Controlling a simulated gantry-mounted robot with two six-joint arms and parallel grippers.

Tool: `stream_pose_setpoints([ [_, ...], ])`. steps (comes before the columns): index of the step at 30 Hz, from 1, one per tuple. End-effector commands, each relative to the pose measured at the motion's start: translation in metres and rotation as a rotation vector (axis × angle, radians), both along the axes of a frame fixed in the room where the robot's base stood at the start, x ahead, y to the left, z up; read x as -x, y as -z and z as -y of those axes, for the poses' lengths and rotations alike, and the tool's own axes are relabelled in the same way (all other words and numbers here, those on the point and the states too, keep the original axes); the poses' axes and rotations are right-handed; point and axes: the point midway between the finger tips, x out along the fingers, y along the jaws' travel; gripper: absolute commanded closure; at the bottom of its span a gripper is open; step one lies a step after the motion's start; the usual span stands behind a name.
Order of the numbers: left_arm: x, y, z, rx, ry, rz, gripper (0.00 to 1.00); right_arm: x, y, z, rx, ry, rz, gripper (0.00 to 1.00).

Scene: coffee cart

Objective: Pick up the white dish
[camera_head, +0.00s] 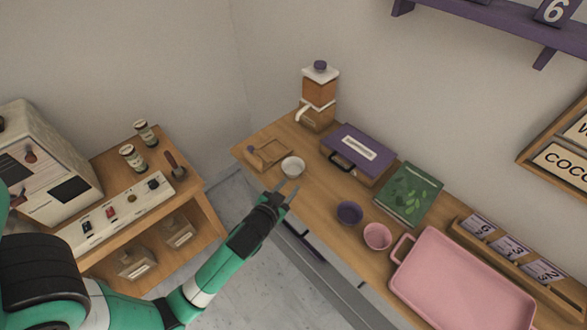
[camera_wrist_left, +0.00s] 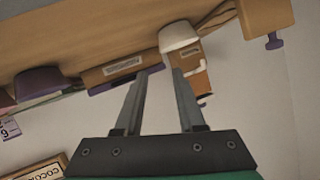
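The white dish (camera_head: 293,167) is a small round bowl standing upright on the wooden counter (camera_head: 325,192), near its left end. It also shows in the left wrist view (camera_wrist_left: 179,38), where the scene appears upside down. My left gripper (camera_head: 286,186) is at the counter's front edge, just short of the dish in the head view. In the left wrist view its two fingers (camera_wrist_left: 165,72) are apart with nothing held between them, and the dish lies beyond the tips. My right gripper is in neither view.
A wooden holder (camera_head: 268,153) stands left of the dish, and a grinder-like container (camera_head: 318,99) behind it. A purple box (camera_head: 357,148), green book (camera_head: 408,194), purple bowl (camera_head: 349,213), pink cup (camera_head: 377,236) and pink tray (camera_head: 463,283) are to the right.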

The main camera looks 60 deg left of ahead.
Motion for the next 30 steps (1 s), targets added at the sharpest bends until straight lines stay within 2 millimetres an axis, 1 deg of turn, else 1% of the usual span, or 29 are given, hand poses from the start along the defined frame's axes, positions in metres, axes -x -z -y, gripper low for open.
stream_pose_setpoints([
  [1,-0.007,0.006,-0.007,0.0,-0.003,0.001,0.61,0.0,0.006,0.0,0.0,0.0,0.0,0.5],
  [6,-0.029,0.017,-0.024,-0.001,-0.002,0.001,0.61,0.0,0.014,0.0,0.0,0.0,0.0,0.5],
  [14,-0.038,0.021,-0.032,0.001,0.0,0.001,0.61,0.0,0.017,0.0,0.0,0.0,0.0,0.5],
  [18,-0.054,0.033,-0.047,-0.001,-0.002,0.001,0.61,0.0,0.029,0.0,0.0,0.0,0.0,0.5],
  [21,-0.065,0.037,-0.056,-0.001,-0.001,0.002,0.61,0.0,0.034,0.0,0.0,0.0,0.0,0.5],
  [24,-0.07,0.038,-0.06,-0.002,0.0,0.002,0.61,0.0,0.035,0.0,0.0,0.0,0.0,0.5],
  [30,-0.071,0.037,-0.06,-0.001,0.001,0.002,0.61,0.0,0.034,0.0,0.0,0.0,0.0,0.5],
])
